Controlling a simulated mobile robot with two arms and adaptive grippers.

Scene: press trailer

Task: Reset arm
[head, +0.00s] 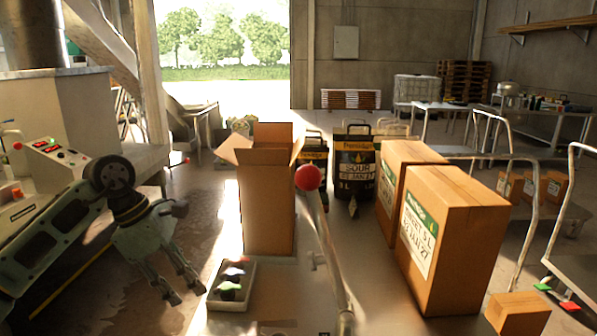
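My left arm comes in from the left. Its gripper (186,297) points down and to the right, with its two fingers spread and nothing between them. It is left of a small light tray (213,302) holding dark and coloured items, apart from it as far as I can tell. A pale lever with a red ball knob (308,178) stands right of an open, tall cardboard box (268,200). My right gripper is not in view.
Two closed, labelled cartons (455,240) stand on the right, with a small carton (517,314) in front. Black labelled bags (355,170) stand behind the lever. A control panel with buttons (52,150) is at left. Metal carts (575,265) are at far right.

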